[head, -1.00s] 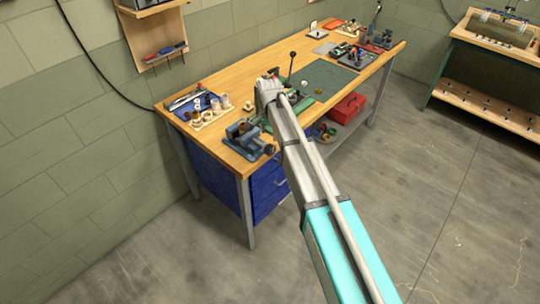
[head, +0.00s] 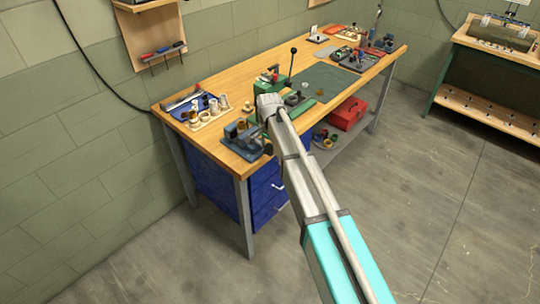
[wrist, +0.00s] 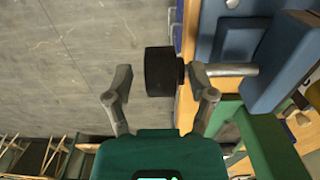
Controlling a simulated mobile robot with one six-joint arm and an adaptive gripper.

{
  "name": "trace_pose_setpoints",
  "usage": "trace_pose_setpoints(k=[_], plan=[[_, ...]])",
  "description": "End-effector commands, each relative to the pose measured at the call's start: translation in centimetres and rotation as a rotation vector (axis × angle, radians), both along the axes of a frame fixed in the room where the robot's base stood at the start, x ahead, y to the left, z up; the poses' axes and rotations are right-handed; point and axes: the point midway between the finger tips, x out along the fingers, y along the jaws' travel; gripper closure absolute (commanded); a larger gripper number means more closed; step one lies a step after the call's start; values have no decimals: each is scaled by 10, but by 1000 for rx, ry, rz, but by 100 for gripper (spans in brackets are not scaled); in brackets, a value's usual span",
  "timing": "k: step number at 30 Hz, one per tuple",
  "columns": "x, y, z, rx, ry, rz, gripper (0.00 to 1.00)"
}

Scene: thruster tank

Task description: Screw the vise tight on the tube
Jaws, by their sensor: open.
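The blue vise (head: 242,146) sits at the near left corner of the workbench, and its blue body (wrist: 286,62) fills the upper right of the wrist view. A steel spindle (wrist: 236,70) runs left from it to a black round knob (wrist: 160,72), out over the bench edge. My gripper (wrist: 157,82) is open, with one finger on either side of the knob in the picture. The right finger is closer to the knob and overlaps the spindle. I cannot tell whether either finger touches. The tube cannot be made out clearly.
The wooden workbench (head: 219,90) carries a row of pale cups (head: 208,112) behind the vise. A green tool with a black lever (head: 273,77) and a dark mat (head: 322,80) lie farther along. Open floor (head: 180,255) lies before the bench.

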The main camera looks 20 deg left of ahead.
Motion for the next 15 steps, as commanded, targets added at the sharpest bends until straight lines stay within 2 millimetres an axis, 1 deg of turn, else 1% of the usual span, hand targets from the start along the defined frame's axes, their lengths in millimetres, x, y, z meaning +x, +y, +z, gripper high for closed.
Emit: trace_pose_setpoints(k=[1,6,15], plan=[[0,0,-7,0,0,0,29],[0,0,-15,0,0,0,29],[0,0,-18,0,0,0,29]])
